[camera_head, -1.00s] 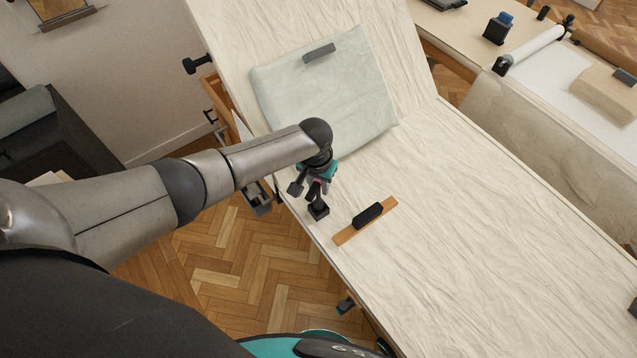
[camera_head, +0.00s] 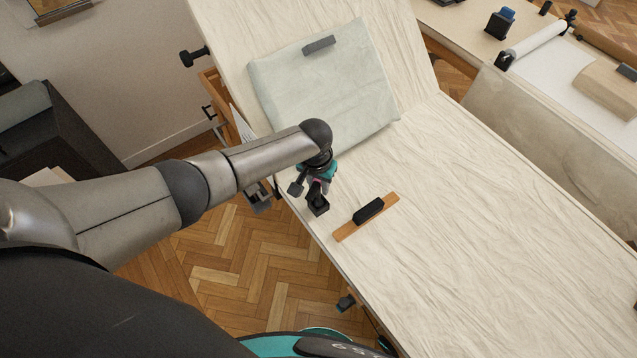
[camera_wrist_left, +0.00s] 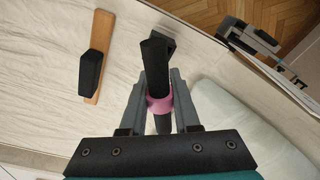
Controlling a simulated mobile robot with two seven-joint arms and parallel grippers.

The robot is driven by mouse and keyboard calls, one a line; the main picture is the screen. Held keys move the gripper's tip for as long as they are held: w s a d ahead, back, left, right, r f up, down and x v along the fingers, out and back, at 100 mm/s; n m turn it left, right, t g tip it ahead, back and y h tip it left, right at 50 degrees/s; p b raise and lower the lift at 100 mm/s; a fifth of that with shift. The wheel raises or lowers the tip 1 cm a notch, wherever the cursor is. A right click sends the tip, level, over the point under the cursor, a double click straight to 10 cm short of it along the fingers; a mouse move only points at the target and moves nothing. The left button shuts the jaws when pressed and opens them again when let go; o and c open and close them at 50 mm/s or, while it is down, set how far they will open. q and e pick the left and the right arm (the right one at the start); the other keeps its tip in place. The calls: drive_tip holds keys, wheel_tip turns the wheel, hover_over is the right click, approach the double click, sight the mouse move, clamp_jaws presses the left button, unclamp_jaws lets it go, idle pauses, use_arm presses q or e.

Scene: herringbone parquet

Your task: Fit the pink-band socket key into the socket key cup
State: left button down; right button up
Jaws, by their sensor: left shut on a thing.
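My left gripper (camera_head: 317,186) is over the near left edge of the bed. In the left wrist view the gripper (camera_wrist_left: 159,90) is shut on the pink-band socket key (camera_wrist_left: 157,65), a black rod with a pink band between the fingers. The socket key cup (camera_head: 319,209), small, black and square, stands on the bed edge just below the gripper. In the left wrist view the cup (camera_wrist_left: 166,34) is partly hidden behind the key's far end. The key's end overlaps the cup in both views; I cannot tell whether it is inside. My right gripper is out of view.
A wooden strip with a black handle (camera_head: 368,209) lies right of the cup. A pale pillow (camera_head: 325,95) with a grey block (camera_head: 319,45) lies behind. The bed sheet (camera_head: 500,230) to the right is mostly clear. Parquet floor lies beyond the near edge.

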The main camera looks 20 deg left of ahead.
use_arm(q)
drive_tip(key=shift+f, duration=0.4)
drive_tip(key=c, duration=0.6)
unclamp_jaws()
drive_tip(key=shift+o, duration=0.2)
drive_tip(key=shift+r, duration=0.1)
drive_tip(key=shift+r, duration=0.5)
wheel_tip(320, 180, up, 14)
drive_tip(key=s+p, duration=0.1)
drive_tip(key=p, duration=0.2)
drive_tip(key=shift+s, duration=0.4)
